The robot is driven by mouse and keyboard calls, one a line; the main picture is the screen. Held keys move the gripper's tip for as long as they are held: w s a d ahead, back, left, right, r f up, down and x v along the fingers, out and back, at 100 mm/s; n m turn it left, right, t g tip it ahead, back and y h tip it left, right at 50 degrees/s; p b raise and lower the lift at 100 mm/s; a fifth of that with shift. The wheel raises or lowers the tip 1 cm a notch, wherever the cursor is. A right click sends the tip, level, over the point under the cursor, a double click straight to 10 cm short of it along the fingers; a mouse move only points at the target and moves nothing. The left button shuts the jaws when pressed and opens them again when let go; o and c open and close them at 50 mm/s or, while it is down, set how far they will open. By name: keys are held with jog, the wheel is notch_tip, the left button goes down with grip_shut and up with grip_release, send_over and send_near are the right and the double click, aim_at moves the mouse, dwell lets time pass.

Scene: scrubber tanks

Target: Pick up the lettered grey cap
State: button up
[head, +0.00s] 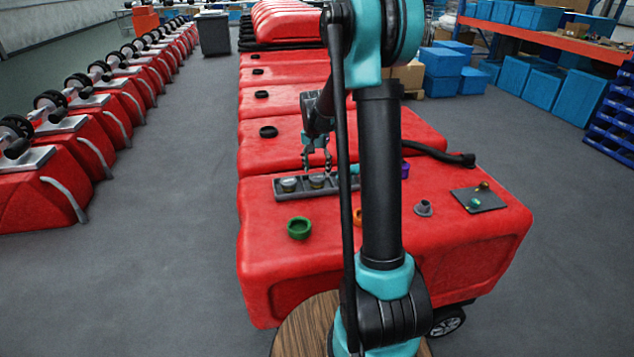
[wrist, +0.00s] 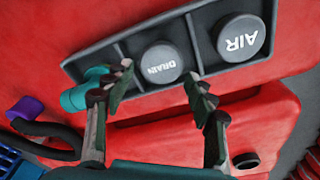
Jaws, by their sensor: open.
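A dark grey tray (head: 292,195) with compartments lies on the red tank; it also fills the top of the wrist view (wrist: 250,78). Two round grey lettered caps stand in it. The cap marked DRAIN (wrist: 161,63) is in the middle compartment, and the cap marked AIR (wrist: 240,37) is to its right in the wrist view. In the head view the caps (head: 289,184) (head: 317,181) are too small to read. My gripper (wrist: 158,76) is open and empty, its fingers apart near the DRAIN cap's two sides. Contact cannot be told.
A teal piece (wrist: 76,97) sits at the tray's other end. A green cup (head: 299,228), a grey flanged piece (head: 423,208) and a dark mat (head: 490,199) with small fittings lie on the tank. A black hose (head: 440,154) runs behind. Bare red surface lies between them.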

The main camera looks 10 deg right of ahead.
aim_at(317, 176)
jog(key=f, duration=0.4)
jog(key=shift+w+d+f, duration=0.1)
jog(key=shift+w+f, duration=0.1)
jog(key=shift+f, duration=0.2)
jog(key=shift+c, duration=0.6)
jog(key=c, duration=0.5)
jog(key=shift+r, duration=0.15)
